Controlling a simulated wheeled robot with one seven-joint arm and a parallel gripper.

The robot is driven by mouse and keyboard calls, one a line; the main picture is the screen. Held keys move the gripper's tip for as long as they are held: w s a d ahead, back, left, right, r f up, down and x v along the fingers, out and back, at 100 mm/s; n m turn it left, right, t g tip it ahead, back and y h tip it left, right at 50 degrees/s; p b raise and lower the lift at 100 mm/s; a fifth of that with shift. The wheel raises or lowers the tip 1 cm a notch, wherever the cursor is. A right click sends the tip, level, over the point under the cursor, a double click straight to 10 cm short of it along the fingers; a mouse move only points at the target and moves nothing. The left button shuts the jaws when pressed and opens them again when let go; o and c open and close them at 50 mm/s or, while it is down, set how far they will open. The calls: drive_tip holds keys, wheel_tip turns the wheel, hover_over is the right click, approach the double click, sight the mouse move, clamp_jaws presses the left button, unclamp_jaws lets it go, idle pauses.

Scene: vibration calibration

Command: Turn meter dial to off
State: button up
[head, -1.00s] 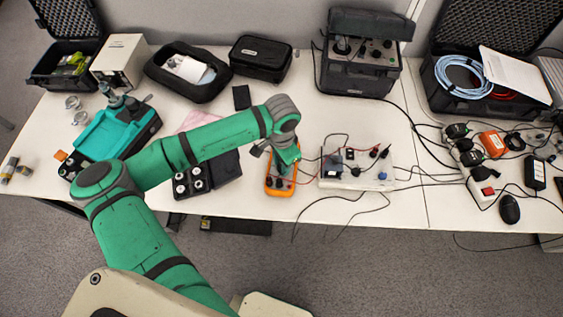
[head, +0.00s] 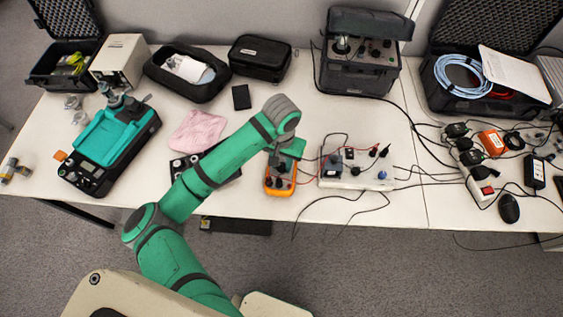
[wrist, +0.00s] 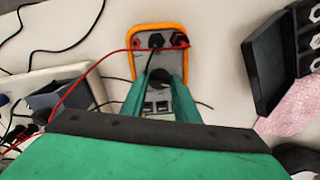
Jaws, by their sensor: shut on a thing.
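The orange meter (head: 282,191) lies on the table near its front edge, left of the white power strip. It also shows in the wrist view (wrist: 184,62), with black and red plugs in its sockets. My gripper (wrist: 160,79) reaches over the meter, its two green fingers on either side of the dark round dial (wrist: 158,75), shut on it. The fingers hide part of the dial, and its marking cannot be read. In the head view my gripper (head: 278,161) covers the meter's far part.
The white strip (head: 376,184) with plugs and cables stands close to the right of the meter. A red lead (wrist: 90,76) crosses near my gripper in the wrist view. A black case (wrist: 263,70) and pink cloth (head: 197,131) lie to the meter's left in the head view.

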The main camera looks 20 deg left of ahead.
sight(282, 166)
drive_tip(key=shift+n, duration=0.3)
drive_tip(key=o, duration=1.1)
drive_tip(key=shift+c, duration=0.2)
wheel_tip(282, 166, up, 11)
drive_tip(key=shift+d+f, duration=0.1)
idle(0.3)
